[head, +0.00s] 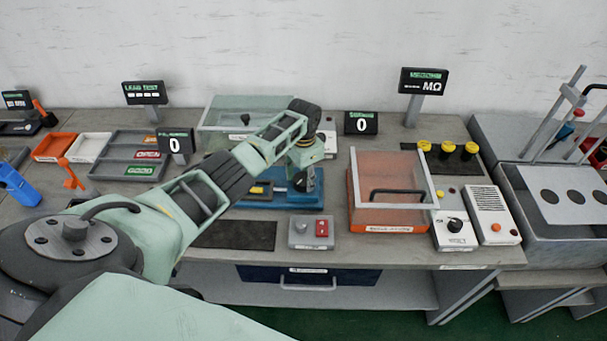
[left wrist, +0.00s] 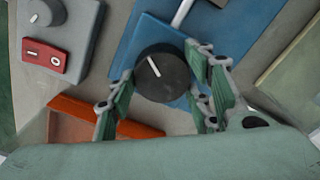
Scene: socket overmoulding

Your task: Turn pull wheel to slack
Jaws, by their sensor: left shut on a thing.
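The pull wheel is a round black knob (left wrist: 164,78) with a white pointer line, seen in the left wrist view on a blue base (left wrist: 147,43). The line slants up and to the left there. My left gripper (left wrist: 160,92) has green-padded fingers on both sides of the wheel and is shut on it. In the head view my left gripper (head: 306,178) points down at the right end of the blue fixture (head: 262,200). There the wheel is hidden by the gripper. My right gripper is not in view.
A grey switch box (head: 311,232) with a knob and red switch stands in front of the fixture. A clear-covered orange box (head: 390,216) stands to the right. A display reading 0 (head: 361,123) stands behind. A dark mat (head: 236,235) lies in front, left.

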